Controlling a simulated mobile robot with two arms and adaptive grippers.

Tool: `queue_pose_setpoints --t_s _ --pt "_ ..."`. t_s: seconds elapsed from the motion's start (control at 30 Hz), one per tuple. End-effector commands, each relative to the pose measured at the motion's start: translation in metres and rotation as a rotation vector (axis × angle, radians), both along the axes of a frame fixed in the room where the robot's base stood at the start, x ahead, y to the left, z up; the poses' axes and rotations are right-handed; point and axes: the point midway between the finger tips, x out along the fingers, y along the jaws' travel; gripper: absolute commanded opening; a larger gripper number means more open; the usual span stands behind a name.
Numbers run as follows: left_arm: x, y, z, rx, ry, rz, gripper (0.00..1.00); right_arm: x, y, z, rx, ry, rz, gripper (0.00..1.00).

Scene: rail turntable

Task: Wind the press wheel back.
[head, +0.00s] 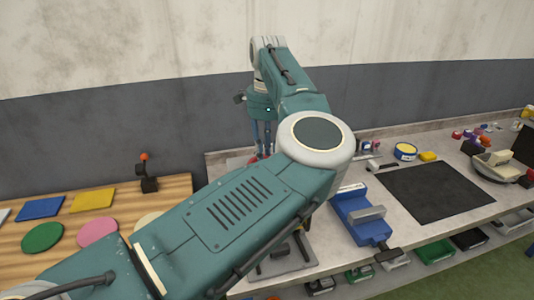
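My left arm crosses the view from the lower left and hides much of the bench's left part. My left gripper (263,140) points down at the back left of the bench, partly covered by my own arm. Its fingertips are too small and hidden to show whether they are open or shut. I cannot make out the press wheel; a bit of red shows low beside the gripper. A grey flat base with dark parts (280,260) shows below my arm; I cannot tell whether it belongs to the press. My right gripper is not in view.
A blue vise (361,217) stands on the bench's front edge beside a black mat (437,192). A yellow-and-blue round tin (405,151) and a yellow block (428,156) lie behind. A wooden table (122,207) with coloured plates and a red-knobbed lever (147,175) is left. Bins hang below.

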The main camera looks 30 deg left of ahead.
Motion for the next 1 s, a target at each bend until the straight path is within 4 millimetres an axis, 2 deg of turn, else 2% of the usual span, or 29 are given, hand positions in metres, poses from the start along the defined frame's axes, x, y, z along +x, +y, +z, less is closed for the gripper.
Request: queue_pose_setpoints --t_s 0.4,0.97,1.0 --pt "0.0026 -0.0003 0.0034 0.005 -0.008 0.201 0.00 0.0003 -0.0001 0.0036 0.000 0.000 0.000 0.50" --pt "0.0032 -0.0002 0.0039 0.005 -0.010 0.232 0.00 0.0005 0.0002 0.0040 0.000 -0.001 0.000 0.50" --pt "0.0033 -0.0003 0.0040 0.005 -0.010 0.232 0.24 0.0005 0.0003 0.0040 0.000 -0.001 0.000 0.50"
